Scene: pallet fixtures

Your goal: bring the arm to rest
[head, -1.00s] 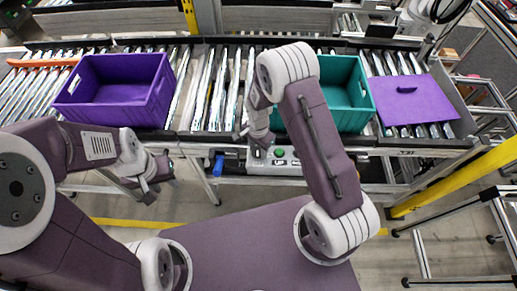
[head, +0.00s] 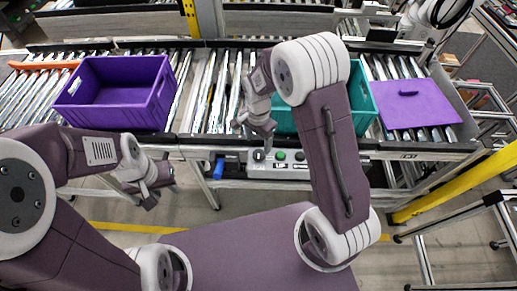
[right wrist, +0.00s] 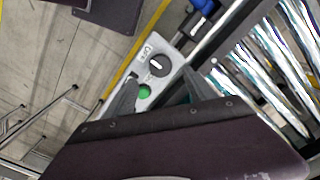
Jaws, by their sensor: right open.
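My right arm reaches up the middle of the head view and bends at its elbow. Its gripper (head: 258,130) hangs at the front edge of the conveyor, above the control box (head: 310,170). In the right wrist view the two fingers of this gripper (right wrist: 160,76) stand apart with nothing held. A black knob (right wrist: 160,65) and a green button (right wrist: 144,91) show behind them. My left gripper (head: 150,188) is in front of the conveyor at the left, over the floor. It seems empty, but its jaw gap is not clear.
A purple crate (head: 120,113) stands on the rollers at the left. A teal crate (head: 365,105) is partly hidden behind my right arm. A purple lid (head: 412,110) lies to its right. A yellow rail (head: 455,183) slants at the right. Floor (head: 210,213) is clear before the conveyor.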

